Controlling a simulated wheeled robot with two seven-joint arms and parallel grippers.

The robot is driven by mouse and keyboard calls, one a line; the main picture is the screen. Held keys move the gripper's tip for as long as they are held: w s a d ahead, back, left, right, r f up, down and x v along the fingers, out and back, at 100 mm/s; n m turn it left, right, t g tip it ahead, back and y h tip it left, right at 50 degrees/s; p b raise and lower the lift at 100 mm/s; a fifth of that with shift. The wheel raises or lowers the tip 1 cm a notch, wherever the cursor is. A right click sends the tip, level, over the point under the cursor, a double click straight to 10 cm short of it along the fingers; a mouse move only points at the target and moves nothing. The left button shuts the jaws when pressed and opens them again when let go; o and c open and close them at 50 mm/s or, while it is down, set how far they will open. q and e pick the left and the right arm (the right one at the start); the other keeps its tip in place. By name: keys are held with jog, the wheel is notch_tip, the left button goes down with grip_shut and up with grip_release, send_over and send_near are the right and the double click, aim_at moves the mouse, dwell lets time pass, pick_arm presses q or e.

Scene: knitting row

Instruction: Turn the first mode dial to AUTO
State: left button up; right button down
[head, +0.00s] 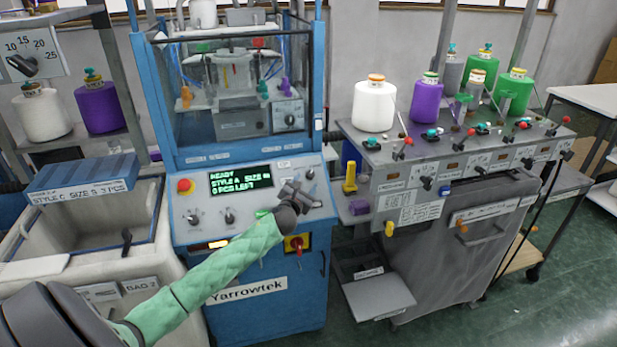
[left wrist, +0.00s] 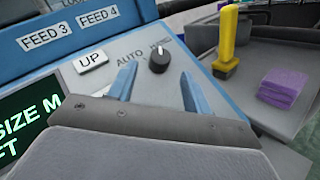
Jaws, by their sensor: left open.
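The first machine's mode dial (left wrist: 159,60) is a small black knob on the blue-edged control panel. It stands right of the word AUTO, and its pale mark points up toward a second word, likely HAND. In the head view the dial (head: 310,173) sits at the panel's upper right. My left gripper (head: 301,194) is over the panel just below the dial. In the left wrist view its two blue fingers (left wrist: 156,84) are apart and empty, with the dial beyond their tips, between their lines. My right gripper is not in view.
The green display (head: 240,180) and a red button (head: 185,185) are on the same panel. A second machine with yarn cones (head: 374,105) stands further right. A grey bin (head: 90,235) is at left.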

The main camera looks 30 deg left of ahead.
aim_at(309, 178)
pick_arm(q)
jog(key=p+x, duration=0.1)
jog(key=x, duration=0.2)
jog(key=shift+w+r, duration=0.15)
jog(key=shift+w, duration=0.05)
jog(key=shift+w+a, duration=0.1)
jog(key=shift+w, duration=0.1)
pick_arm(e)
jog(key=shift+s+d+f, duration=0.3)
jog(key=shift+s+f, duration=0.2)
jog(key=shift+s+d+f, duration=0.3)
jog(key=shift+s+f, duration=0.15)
pick_arm(q)
jog(key=c, duration=1)
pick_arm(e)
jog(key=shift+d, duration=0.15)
